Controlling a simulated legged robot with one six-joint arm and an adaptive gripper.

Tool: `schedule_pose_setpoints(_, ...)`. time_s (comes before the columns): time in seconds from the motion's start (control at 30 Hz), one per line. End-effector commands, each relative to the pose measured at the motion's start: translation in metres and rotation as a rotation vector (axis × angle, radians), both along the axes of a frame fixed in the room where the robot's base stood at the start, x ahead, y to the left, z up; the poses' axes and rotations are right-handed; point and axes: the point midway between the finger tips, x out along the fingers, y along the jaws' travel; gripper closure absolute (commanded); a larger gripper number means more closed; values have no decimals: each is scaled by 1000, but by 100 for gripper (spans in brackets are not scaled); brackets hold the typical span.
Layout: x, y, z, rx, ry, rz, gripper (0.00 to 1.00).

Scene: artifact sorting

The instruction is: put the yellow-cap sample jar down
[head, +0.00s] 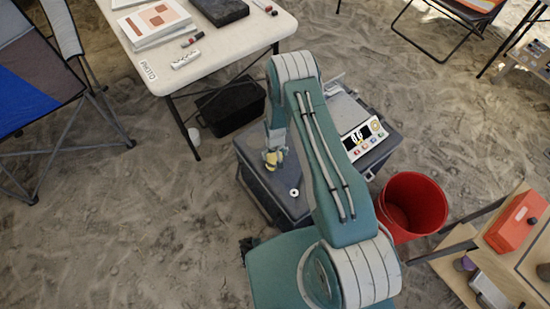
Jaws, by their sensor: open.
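The yellow cap of the sample jar (271,158) appears as a small yellow patch at the left side of a dark grey case top (262,180). My gripper (275,152) points down right at it and covers part of it. The gripper is open. The jar's body is mostly hidden, and I cannot tell whether the fingers touch it.
A small white ring-shaped thing (294,192) lies on the case top. A device with a display (364,138) stands on its right. A red bucket (412,205) stands to the right on sand. A white table (226,50) stands behind, a wooden table (465,287) at lower right.

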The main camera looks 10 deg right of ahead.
Motion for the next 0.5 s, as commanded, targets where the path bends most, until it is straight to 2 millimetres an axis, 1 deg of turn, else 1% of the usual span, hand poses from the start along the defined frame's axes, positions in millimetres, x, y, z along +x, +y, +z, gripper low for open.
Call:
schedule_pose_setpoints(0.03, 1, 0, 11, 0, -3, 0, 0)
schedule_pose_setpoints(0.3, 1, 0, 62, 0, -3, 0, 0)
schedule_pose_setpoints(0.4, 1, 0, 77, 0, -1, 0, 0)
schedule_pose_setpoints(0.5, 0, 0, 88, 0, -1, 0, 0)
